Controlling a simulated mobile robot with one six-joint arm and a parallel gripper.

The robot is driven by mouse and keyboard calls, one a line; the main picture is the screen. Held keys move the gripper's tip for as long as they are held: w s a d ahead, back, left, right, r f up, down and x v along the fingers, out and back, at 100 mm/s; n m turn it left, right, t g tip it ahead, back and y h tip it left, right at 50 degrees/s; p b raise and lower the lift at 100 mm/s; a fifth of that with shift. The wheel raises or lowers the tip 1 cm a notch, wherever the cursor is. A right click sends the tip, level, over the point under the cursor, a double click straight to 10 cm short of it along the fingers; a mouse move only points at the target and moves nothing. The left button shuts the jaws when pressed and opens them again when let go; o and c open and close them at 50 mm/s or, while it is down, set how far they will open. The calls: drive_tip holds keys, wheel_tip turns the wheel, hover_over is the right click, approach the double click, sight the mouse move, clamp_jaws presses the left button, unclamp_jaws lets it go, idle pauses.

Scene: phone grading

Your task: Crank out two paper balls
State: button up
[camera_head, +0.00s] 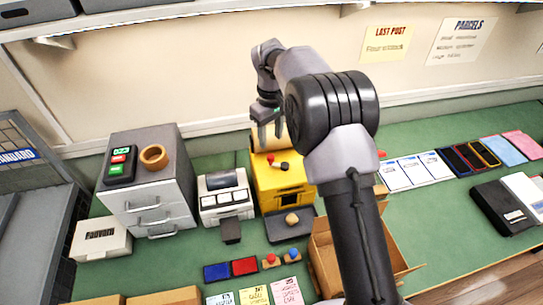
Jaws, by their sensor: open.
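A yellow machine (265,186) stands on the green bench near the middle, with a dark opening in its front. A red knob and a dark part (284,166) show on its top; I cannot tell for sure which is the crank. A tan roll (260,142) shows at its back, partly behind my gripper. One tan ball (292,218), seemingly paper, lies on the dark tray (283,234) in front of the machine. My gripper (267,134) is open, fingers pointing down, above the back of the machine. It looks empty. My arm hides the machine's right side.
A white device (222,181) stands left of the machine, beside a grey drawer cabinet (151,195) with a ring on top. An open cardboard box (322,262) stands front right, partly behind my arm. Phones and cards lie at right.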

sight(271, 156)
wheel_tip(271, 156, down, 8)
drive_tip(key=shift+f+b, duration=0.1)
drive_tip(key=shift+b, duration=0.4)
drive_tip(key=shift+s, duration=0.1)
clamp_jaws()
